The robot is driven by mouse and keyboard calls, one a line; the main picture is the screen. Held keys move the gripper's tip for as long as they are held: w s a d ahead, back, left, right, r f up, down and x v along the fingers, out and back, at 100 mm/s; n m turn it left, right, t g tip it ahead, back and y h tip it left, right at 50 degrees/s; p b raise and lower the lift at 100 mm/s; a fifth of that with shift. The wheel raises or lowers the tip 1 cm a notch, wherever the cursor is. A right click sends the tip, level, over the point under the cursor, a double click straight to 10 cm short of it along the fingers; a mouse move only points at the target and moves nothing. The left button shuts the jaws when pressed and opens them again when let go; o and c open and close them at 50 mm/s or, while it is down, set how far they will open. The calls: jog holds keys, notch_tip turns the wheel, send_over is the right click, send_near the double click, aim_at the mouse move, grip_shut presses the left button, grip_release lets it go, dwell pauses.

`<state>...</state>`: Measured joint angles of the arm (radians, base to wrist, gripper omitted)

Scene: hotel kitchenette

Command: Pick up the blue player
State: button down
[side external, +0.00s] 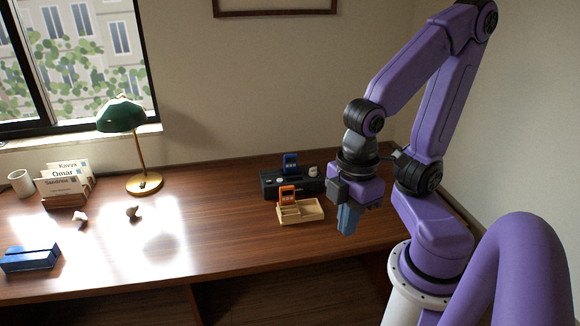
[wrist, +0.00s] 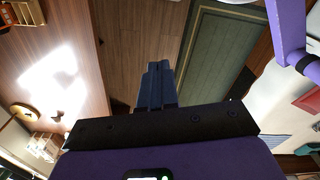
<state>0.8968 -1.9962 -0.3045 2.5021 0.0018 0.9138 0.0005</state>
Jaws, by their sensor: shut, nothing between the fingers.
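The blue player (side external: 290,163) stands upright on a black dock (side external: 275,183) at the back of the desk, left of my gripper. An orange player (side external: 287,194) stands in a light wooden tray (side external: 318,211) just in front of the dock. My gripper (side external: 347,221) is shut and empty, pointing down to the right of the tray and apart from both players. In the wrist view my gripper's fingers (wrist: 156,80) are together with nothing between them. The blue player is not clearly visible in the wrist view.
A green lamp (side external: 122,116), a card holder (side external: 66,186), a white mug (side external: 20,183) and a blue box (side external: 31,259) stand at the left. Small items lie near the lamp. The desk (side external: 215,225) between them and the tray is clear.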

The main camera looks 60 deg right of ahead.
dwell(0.4)
jog(key=shift+c, duration=1.4)
grip_release()
